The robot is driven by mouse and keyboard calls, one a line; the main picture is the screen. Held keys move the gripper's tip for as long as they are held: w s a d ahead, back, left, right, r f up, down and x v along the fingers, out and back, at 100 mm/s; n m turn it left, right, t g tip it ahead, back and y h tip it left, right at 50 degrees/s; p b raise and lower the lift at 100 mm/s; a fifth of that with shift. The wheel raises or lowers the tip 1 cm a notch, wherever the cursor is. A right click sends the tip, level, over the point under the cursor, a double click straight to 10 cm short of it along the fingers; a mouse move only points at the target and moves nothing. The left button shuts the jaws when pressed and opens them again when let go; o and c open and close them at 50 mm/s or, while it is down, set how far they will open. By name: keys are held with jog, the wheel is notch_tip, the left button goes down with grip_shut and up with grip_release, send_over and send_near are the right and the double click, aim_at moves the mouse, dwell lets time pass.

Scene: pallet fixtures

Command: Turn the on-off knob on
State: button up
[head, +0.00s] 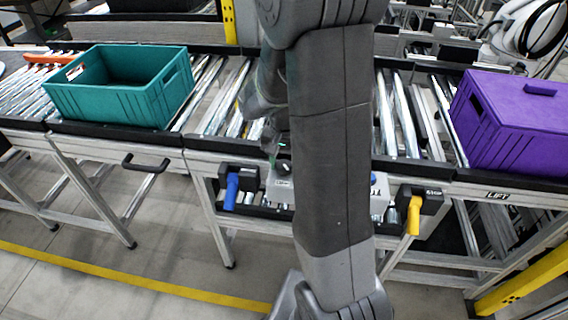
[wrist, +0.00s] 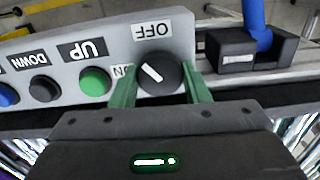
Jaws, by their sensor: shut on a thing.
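The on-off knob (wrist: 160,83) is a round black dial on a grey control panel (wrist: 205,20). Its white mark slants toward the upper left in the wrist view, between the upside-down OFF label (wrist: 152,30) and the partly hidden ON label (wrist: 122,71). My gripper (wrist: 160,72) has its two green fingers on either side of the knob, shut on it. In the head view my arm hides the knob and most of the panel (head: 283,187); a bit of green finger shows beside the arm.
A green button (wrist: 94,81), a black button (wrist: 44,88) and a blue button sit left of the knob. A blue-handled lever (wrist: 257,25) is close on the right. A teal crate (head: 115,100) and a purple crate (head: 520,130) stand on the roller conveyor.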

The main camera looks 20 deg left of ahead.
aim_at(284, 164)
jog(key=n, duration=0.5)
jog(key=shift+n+b, duration=0.3)
jog(key=shift+b, duration=0.1)
jog(key=n, duration=0.4)
jog(key=shift+n, duration=0.7)
jog(key=o, duration=1)
jog(key=shift+c, duration=0.2)
notch_tip(284, 164, up, 14)
jog(key=shift+f, duration=0.2)
notch_tip(284, 164, down, 14)
jog(key=shift+r, duration=0.2)
